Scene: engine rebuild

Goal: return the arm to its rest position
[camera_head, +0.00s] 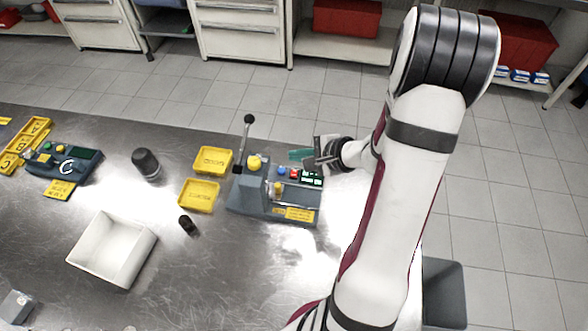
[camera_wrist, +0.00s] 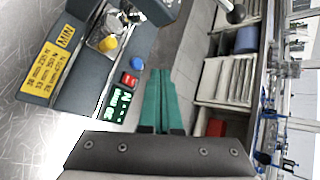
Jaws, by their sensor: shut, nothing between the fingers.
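My gripper (camera_head: 299,155) has green fingers and is at the right end of the blue-grey press machine (camera_head: 247,200), above the table. In the wrist view the green fingers (camera_wrist: 160,98) lie together, shut with nothing between them. The machine (camera_wrist: 84,83) shows there at the left, with a red button (camera_wrist: 130,78), a blue button (camera_wrist: 138,62), a green display (camera_wrist: 119,104) and a yellow label (camera_wrist: 52,76). The fingers appear beside these controls; I cannot tell the exact gap. My arm reaches in from the right.
A lever (camera_head: 247,130) stands up from the machine. Yellow trays (camera_head: 199,208), a black cylinder (camera_head: 146,164), a small dark cylinder (camera_head: 187,224) and a white bin (camera_head: 80,258) are to the left. Another device (camera_head: 45,167) is at far left. Bare table (camera_head: 220,280) lies in front.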

